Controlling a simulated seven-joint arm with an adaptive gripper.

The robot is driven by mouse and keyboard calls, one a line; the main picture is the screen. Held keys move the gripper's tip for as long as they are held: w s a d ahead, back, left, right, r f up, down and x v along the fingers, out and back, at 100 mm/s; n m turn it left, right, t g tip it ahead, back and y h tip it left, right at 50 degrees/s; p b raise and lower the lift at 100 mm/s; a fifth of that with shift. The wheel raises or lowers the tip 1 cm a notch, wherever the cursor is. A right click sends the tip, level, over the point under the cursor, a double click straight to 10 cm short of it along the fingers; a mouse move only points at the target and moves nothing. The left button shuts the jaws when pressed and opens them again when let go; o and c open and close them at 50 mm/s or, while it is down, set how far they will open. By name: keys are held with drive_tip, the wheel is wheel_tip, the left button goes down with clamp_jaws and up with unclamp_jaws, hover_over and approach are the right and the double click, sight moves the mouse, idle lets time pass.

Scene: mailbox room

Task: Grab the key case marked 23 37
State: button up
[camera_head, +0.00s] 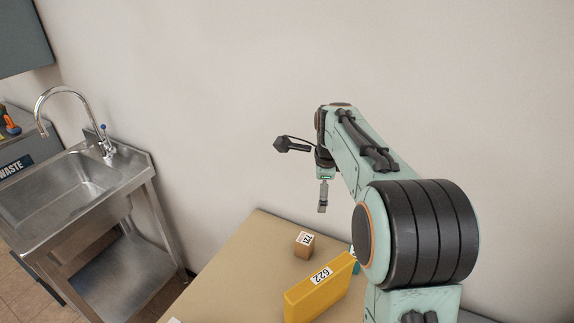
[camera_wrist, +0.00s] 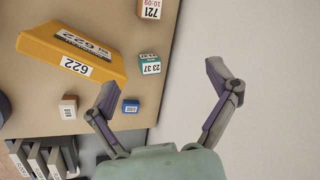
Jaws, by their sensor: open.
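The key case marked 23 37 (camera_wrist: 149,64) is a small teal box with a white label, lying on the tan tabletop near its edge in the wrist view. I cannot make it out surely in the head view. My gripper (camera_wrist: 163,84) is open and empty, its two fingers spread wide. In the wrist view the left finger shows below and left of the case, and the right finger shows over the pale wall area. In the head view my gripper (camera_head: 322,198) hangs above the table, apart from the things on it.
A large yellow case marked 622 (camera_wrist: 72,54) lies beside the teal case. A brown box marked 721 (camera_wrist: 150,8), a small white-labelled box (camera_wrist: 68,107) and a small blue box (camera_wrist: 131,106) are also on the tabletop (camera_head: 240,265). A steel sink (camera_head: 75,185) stands left.

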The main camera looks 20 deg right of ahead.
drive_tip(key=d+f+m+g, duration=0.1)
drive_tip(key=d+f, duration=0.3)
drive_tip(key=f, duration=0.3)
drive_tip(key=s+d+f+m+g, duration=0.1)
drive_tip(key=d+f, duration=0.2)
drive_tip(key=f, duration=0.4)
drive_tip(key=s+d+f+m+g+y, duration=0.1)
drive_tip(key=d+f, duration=0.3)
drive_tip(key=f, duration=0.3)
drive_tip(key=shift+s+d+f, duration=0.1)
drive_tip(key=shift+d, duration=0.2)
wheel_tip(320, 180, down, 6)
drive_tip(key=c, duration=1.3)
